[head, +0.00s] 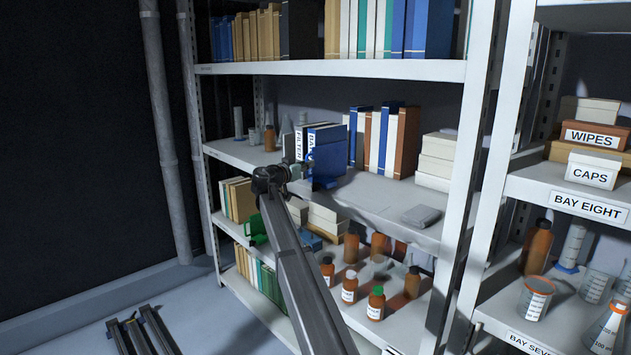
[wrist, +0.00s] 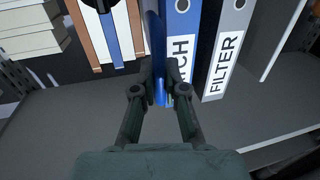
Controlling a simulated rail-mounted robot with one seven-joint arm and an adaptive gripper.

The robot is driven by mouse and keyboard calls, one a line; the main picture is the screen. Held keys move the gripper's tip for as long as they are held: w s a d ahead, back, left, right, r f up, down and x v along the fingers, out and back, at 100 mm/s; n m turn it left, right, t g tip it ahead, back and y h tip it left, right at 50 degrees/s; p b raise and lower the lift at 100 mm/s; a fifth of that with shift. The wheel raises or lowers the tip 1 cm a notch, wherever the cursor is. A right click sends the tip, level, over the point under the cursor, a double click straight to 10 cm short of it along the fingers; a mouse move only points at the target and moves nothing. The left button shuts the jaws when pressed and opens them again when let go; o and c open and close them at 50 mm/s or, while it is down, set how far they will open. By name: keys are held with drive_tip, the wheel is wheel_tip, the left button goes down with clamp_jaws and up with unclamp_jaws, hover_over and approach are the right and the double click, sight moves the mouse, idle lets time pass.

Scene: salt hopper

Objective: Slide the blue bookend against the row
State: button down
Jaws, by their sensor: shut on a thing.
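The blue bookend (head: 328,160) stands upright on the middle shelf, just right of two labelled binders. In the wrist view its thin blue plate (wrist: 154,35) is between my fingertips. My gripper (head: 308,163) is shut on it at the front edge; it also shows in the wrist view (wrist: 160,72).
Brown, white and blue books (head: 383,140) stand right of the bookend, with a gap between. White boxes (head: 436,158) are stacked farther right. A grey flat item (head: 421,216) lies near the shelf's front edge. Bottles (head: 349,287) stand on the shelf below.

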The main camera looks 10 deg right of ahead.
drive_tip(key=shift+w+a+b, duration=0.25)
drive_tip(key=shift+w+a, duration=0.05)
drive_tip(key=shift+w, duration=0.2)
drive_tip(key=shift+w+a+b, duration=0.2)
drive_tip(key=shift+w+a, duration=0.05)
drive_tip(key=shift+w, duration=0.25)
drive_tip(key=c, duration=1.2)
unclamp_jaws()
drive_tip(key=shift+s, duration=0.1)
drive_tip(key=v, duration=1.2)
